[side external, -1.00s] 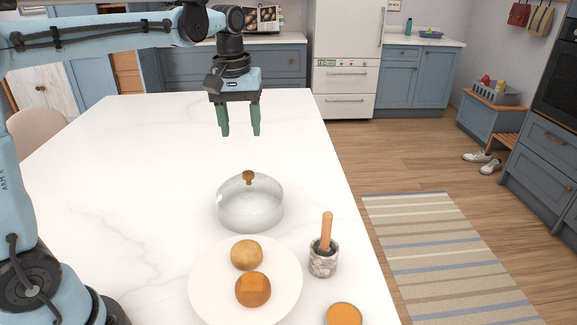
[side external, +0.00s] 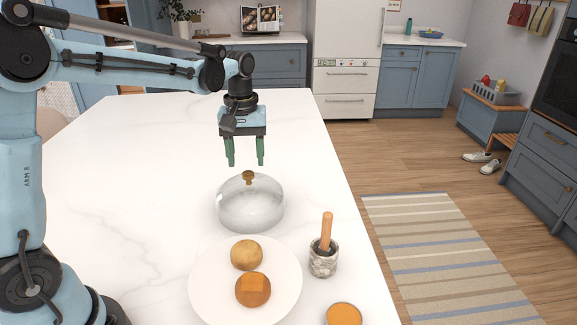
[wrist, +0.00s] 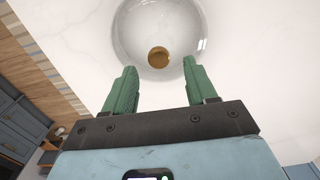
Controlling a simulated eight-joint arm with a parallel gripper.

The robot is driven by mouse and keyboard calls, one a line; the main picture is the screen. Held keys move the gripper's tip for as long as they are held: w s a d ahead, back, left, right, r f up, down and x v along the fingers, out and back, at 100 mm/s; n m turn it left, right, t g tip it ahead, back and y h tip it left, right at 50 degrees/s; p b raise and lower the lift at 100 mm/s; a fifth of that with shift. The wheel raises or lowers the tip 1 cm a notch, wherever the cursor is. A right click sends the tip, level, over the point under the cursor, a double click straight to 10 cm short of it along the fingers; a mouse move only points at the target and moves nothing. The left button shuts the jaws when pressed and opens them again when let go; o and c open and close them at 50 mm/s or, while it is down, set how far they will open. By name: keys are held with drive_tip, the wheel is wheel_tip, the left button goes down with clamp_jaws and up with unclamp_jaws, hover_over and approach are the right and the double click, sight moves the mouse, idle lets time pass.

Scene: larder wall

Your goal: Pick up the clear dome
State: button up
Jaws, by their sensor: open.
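The clear dome (side external: 251,204) with a brass knob (side external: 249,177) stands upright on the white counter, behind the plate in the side view. It also shows in the wrist view (wrist: 128,38), its knob (wrist: 158,57) just beyond and between the fingertips. My gripper (side external: 246,164) points down with its green fingers apart, above the dome and its knob. It is open and empty. In the wrist view my gripper (wrist: 160,75) has a clear gap between its fingers, and nothing sits in it.
A stone mortar (side external: 323,262) with a wooden pestle stands at the right, near the counter edge. The counter's left side is clear.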

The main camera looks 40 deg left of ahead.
sight(248, 173)
wheel_tip(248, 173, down, 4)
drive_tip(key=shift+f, duration=0.1)
clamp_jaws()
idle(0.5)
